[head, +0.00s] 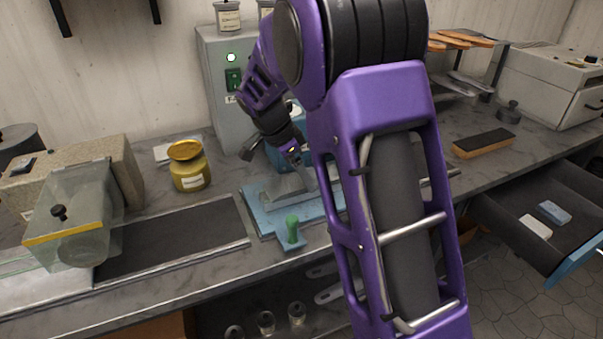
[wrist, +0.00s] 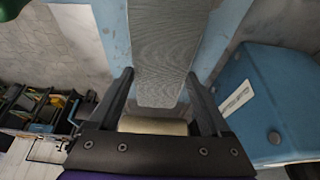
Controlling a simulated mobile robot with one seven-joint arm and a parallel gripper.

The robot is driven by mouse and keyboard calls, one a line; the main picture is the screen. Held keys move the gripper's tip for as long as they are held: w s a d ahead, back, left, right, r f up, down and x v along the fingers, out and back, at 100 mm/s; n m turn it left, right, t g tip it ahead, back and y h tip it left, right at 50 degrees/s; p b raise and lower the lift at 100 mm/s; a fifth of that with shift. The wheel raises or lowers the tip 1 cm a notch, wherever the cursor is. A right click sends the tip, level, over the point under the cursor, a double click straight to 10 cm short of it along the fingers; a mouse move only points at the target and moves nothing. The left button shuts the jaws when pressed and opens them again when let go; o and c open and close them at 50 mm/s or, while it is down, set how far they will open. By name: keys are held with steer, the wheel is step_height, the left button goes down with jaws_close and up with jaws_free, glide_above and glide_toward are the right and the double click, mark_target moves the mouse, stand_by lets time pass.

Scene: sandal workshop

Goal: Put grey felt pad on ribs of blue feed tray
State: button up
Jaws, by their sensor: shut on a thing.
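My gripper (head: 292,152) is over the light blue feed tray (head: 258,208) in the head view. A flat grey piece, which looks like the felt pad (head: 283,188), is under the gripper, over the tray. In the wrist view the grey pad (wrist: 165,50) lies between the two dark fingers of my gripper (wrist: 162,98), which is shut on it. Light blue tray surface (wrist: 112,25) shows on both sides of the pad. The tray's ribs cannot be made out, and I cannot tell whether the pad touches the tray. My arm hides the tray's right part.
A green-handled tool (head: 291,230) is at the tray's front edge. A yellow jar (head: 189,170) and a clear-covered machine (head: 75,215) stand left. A blue box (wrist: 270,100) is beside the tray. A dark-topped brush or block (head: 483,142) lies right, above an open drawer (head: 545,215).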

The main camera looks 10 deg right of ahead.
steer(key=o, duration=1)
steer(key=shift+f, duration=0.1)
steer(key=shift+r, duration=0.35)
steer(key=p+v, duration=0.1)
steer(key=v, duration=1)
steer(key=shift+r, duration=0.3)
steer(key=shift+s+a, duration=0.1)
